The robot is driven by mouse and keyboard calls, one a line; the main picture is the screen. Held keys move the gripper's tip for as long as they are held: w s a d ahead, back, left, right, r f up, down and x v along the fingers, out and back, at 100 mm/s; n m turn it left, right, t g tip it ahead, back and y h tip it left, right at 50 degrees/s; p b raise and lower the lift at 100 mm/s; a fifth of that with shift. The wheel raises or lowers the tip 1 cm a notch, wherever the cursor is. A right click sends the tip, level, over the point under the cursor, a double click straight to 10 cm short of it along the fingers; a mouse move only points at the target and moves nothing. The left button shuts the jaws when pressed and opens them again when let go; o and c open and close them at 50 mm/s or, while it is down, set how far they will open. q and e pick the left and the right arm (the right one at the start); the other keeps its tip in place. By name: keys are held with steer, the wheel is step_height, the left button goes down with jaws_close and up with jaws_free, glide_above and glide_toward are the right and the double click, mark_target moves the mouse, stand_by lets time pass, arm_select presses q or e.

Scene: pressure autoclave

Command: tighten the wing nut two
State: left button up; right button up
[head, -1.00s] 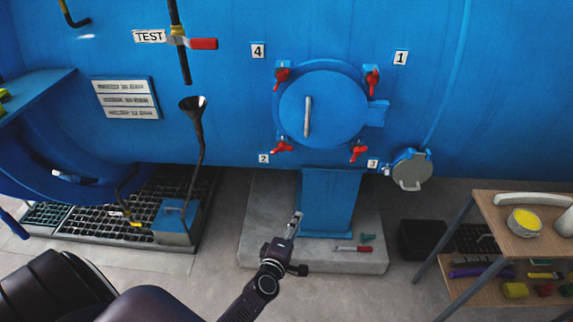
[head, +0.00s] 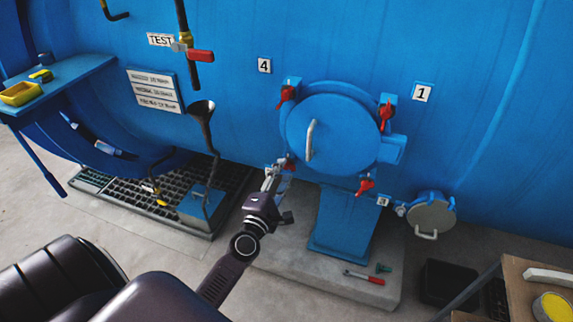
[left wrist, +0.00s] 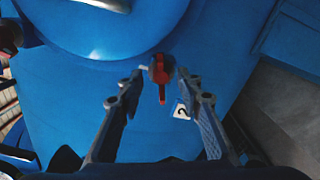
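The round blue hatch (head: 330,132) is shut, with red wing nuts around its rim. Wing nut two (head: 290,163) is at its lower left, partly hidden by my left gripper (head: 273,177). In the left wrist view the red wing nut two (left wrist: 161,80) lies between the tips of my open left gripper (left wrist: 163,73), with visible gaps on both sides. I cannot tell whether the tips reach past it. The "2" label (left wrist: 181,111) is just beside it in that view. My right gripper is out of view.
Other red wing nuts are at upper left (head: 287,93), upper right (head: 385,114) and lower right (head: 365,185). A blue pedestal (head: 343,225) stands below the hatch. A dark funnel (head: 202,110) is to the left. A wooden shelf (head: 520,290) is at lower right.

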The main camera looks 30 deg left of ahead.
mark_target(288, 167)
arm_select(q)
steer(key=x, duration=0.2)
steer(key=shift+w+d, duration=0.1)
steer(key=shift+w, duration=0.7)
steer(key=c, duration=0.8)
jaws_close()
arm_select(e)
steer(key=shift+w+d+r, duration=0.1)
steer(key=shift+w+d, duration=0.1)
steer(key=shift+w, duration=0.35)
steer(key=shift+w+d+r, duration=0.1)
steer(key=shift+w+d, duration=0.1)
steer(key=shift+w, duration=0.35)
